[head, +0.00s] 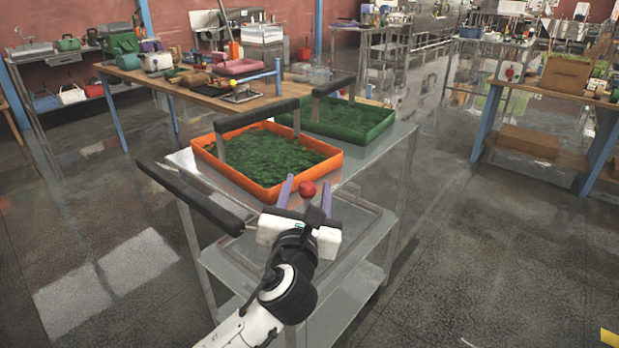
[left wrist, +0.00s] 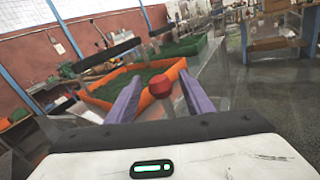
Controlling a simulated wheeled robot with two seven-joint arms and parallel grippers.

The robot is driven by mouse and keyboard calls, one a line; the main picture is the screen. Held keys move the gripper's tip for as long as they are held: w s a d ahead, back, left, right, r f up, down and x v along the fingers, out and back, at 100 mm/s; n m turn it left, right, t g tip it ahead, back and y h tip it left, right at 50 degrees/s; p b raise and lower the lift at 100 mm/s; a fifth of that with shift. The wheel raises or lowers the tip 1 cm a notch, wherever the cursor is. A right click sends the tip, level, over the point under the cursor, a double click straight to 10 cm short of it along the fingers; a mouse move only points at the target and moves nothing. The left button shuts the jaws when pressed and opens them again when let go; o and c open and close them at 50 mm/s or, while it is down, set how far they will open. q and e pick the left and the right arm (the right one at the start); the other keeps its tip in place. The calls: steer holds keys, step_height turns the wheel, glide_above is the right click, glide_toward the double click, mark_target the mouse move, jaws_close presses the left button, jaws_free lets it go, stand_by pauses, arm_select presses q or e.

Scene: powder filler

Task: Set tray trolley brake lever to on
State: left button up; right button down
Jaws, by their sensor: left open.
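The brake lever shows as a round red knob (head: 307,189) near the front of the metal tray trolley (head: 350,180). In the left wrist view the knob (left wrist: 160,86) has a short dark red stem below it. My left gripper (head: 306,191) is open, its two purple fingers one on each side of the knob. The left wrist view shows the fingers (left wrist: 160,95) apart, with the knob between them in the picture; I cannot tell whether either touches it. The gripper body hides the lever's base. My right gripper is not in view.
An orange tray (head: 331,158) and a green tray (head: 388,128), both with dark green contents, stand on the trolley top. A black handle bar (head: 195,196) is at its left. A wooden table (head: 190,93) with several items stands behind. The floor at right is clear.

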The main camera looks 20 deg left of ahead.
arm_select(q)
steer(key=shift+x, duration=2.25)
steer(key=shift+c, duration=0.4)
jaws_close()
